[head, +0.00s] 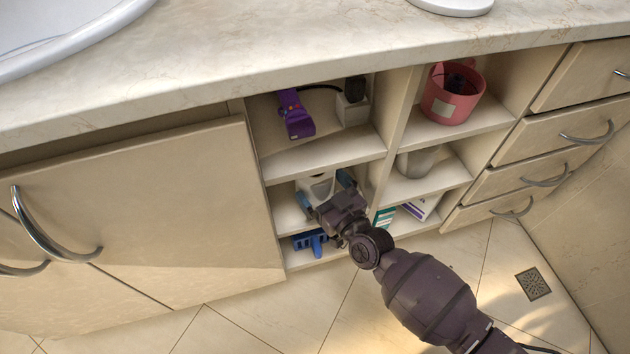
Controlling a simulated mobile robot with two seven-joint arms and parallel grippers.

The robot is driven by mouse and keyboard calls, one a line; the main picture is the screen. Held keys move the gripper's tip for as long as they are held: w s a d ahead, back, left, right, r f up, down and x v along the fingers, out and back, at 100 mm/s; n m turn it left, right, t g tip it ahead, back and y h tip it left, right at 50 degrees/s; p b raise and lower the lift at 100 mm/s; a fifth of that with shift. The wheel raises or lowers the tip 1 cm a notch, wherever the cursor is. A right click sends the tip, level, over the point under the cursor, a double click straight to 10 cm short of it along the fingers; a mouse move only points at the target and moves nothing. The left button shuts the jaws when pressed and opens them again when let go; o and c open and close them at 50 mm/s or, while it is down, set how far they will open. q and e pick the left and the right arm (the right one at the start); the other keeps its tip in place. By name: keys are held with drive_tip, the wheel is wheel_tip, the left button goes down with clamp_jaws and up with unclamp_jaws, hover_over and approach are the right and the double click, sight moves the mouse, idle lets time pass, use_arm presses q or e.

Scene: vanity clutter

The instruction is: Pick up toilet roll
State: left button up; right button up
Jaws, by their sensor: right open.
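A whitish roll (317,184), which looks like the toilet roll, sits in the middle-left compartment of the open shelf. Its lower part is hidden behind my right gripper. My right gripper (325,190) is open and reaches into that compartment from the lower right. One fingertip shows at the roll's left and the other at its right; I cannot tell whether they touch it. My left gripper is not in view.
A pale cylinder (416,163) stands in the middle-right compartment. A purple device (295,114) and a pink pot (452,93) occupy the upper compartments. A blue object (310,240) lies below my gripper. Shelf walls and a divider closely surround the gripper.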

drive_tip(key=shift+x, duration=1.3)
drive_tip(key=shift+c, duration=0.2)
drive_tip(key=c, duration=0.7)
